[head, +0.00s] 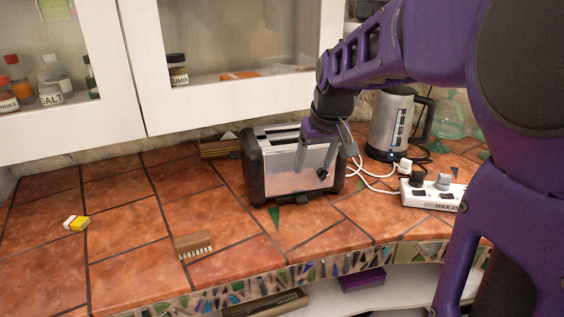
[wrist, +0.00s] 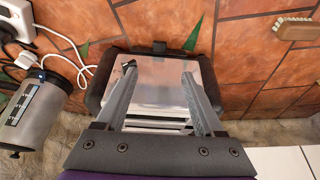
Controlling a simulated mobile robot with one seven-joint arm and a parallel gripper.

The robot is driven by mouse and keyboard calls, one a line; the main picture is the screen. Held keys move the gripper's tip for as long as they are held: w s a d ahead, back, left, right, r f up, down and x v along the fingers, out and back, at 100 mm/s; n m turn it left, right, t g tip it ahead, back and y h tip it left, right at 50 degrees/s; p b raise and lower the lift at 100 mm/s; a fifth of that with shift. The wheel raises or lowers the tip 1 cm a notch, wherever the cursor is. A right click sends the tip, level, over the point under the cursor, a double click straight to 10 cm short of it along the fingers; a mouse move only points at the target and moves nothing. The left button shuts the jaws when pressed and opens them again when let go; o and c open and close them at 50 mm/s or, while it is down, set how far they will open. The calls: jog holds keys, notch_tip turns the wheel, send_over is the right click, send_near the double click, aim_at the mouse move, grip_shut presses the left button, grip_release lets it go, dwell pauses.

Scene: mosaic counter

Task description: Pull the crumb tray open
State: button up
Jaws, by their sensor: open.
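A silver toaster (head: 290,163) with black ends stands on the tiled counter near the wall. It also fills the middle of the wrist view (wrist: 160,88), with its slots nearest my gripper's base. A dark tab (wrist: 158,48) shows low at its front edge in the wrist view; it looks like the crumb tray's front, but I cannot tell how far out it is. A dark lever knob (head: 322,174) is on the front face. My gripper (wrist: 158,72) is open and empty, its fingers pointing down over the toaster. In the head view my gripper (head: 320,155) overlaps the toaster's right half.
A kettle (head: 392,122) and a white power strip (head: 432,193) with cables stand to the right. A brush (head: 193,245) and a small yellow-and-white item (head: 76,223) lie to the left. The counter before the toaster is mostly clear. A white cabinet (head: 225,110) hangs behind.

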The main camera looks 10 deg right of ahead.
aim_at(303, 199)
jog(key=b+x, duration=0.2)
jog(key=x, duration=1.2)
jog(key=shift+d+f, duration=0.1)
jog(key=shift+f, duration=0.1)
grip_shut()
dwell(0.8)
